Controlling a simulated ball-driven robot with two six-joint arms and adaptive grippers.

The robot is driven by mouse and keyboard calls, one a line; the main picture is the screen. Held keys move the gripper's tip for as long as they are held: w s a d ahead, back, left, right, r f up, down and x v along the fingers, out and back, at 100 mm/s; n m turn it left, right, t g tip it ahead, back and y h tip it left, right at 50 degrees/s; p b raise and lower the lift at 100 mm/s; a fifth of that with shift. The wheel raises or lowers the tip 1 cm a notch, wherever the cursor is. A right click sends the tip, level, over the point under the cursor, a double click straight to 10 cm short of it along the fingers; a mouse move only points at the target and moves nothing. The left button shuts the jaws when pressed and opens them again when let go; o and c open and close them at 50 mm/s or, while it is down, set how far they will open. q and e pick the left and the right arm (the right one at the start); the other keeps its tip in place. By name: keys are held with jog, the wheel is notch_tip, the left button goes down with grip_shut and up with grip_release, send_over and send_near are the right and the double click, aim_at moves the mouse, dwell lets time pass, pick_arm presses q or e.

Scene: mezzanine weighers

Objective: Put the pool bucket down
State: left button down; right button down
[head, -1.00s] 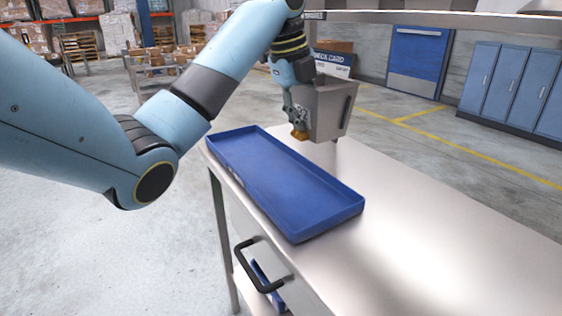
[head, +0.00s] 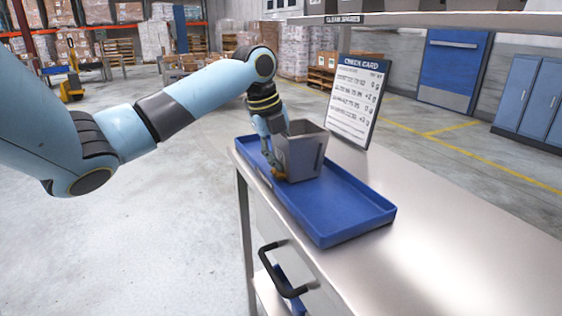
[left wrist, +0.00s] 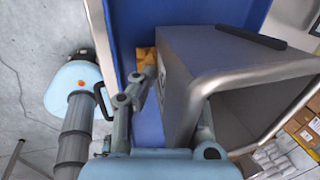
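The pool bucket (head: 302,153) is a grey metal tapered box with an open top. It is upright at the far part of the blue tray (head: 345,214) on the steel table. I cannot tell whether its base touches the tray floor. My left gripper (head: 274,168) is at the bucket's left side, shut on its wall. In the left wrist view the bucket (left wrist: 195,75) fills the middle, with one finger outside the wall and the other partly hidden by it. The blue tray (left wrist: 147,128) shows beneath. My right gripper is not in view.
A check card (head: 354,98) stands upright behind the tray. The steel tabletop (head: 455,235) is bare to the right. A shelf edge (head: 450,19) runs above the back. A black drawer handle (head: 277,270) sticks out at the front.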

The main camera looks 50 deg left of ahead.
pick_arm(q)
jog(key=shift+f, duration=0.15)
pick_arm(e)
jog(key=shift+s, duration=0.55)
pick_arm(q)
jog(key=c, duration=1.5)
grip_release()
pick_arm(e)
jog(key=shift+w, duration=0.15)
